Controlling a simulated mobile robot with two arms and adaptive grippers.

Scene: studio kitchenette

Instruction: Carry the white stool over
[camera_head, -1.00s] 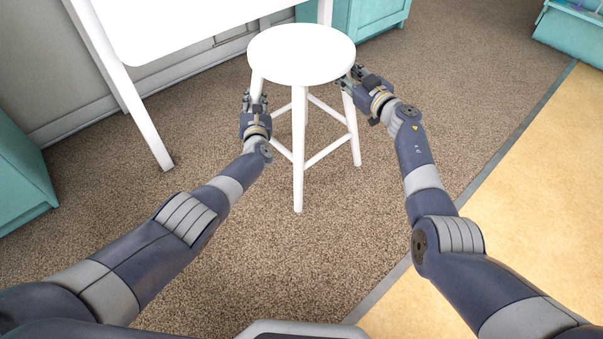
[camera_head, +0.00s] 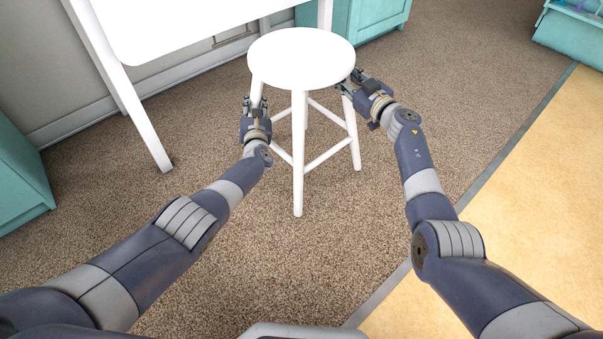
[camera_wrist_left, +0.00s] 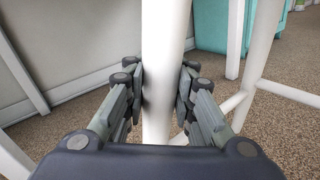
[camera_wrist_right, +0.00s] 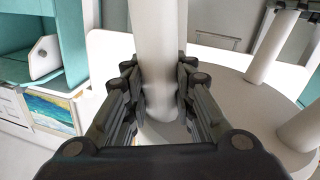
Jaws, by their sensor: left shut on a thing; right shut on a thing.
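The white stool (camera_head: 301,58) stands upright in the middle of the head view, with a round seat and splayed legs joined by rungs. My left gripper (camera_head: 254,108) is shut on the stool's left leg, below the seat; the leg runs between its fingers (camera_wrist_left: 165,90) in the left wrist view. My right gripper (camera_head: 353,86) is shut on the right leg just under the seat. In the right wrist view that leg (camera_wrist_right: 157,50) passes between the fingers, and the seat's underside (camera_wrist_right: 235,90) shows behind it. Whether the feet touch the carpet is hard to tell.
A white table (camera_head: 160,30) stands behind and left of the stool, its leg (camera_head: 145,130) near the left. Teal cabinets stand at left (camera_head: 22,175) and back (camera_head: 375,18). Brown carpet (camera_head: 470,90) is clear to the right, bordering a yellow floor (camera_head: 540,200).

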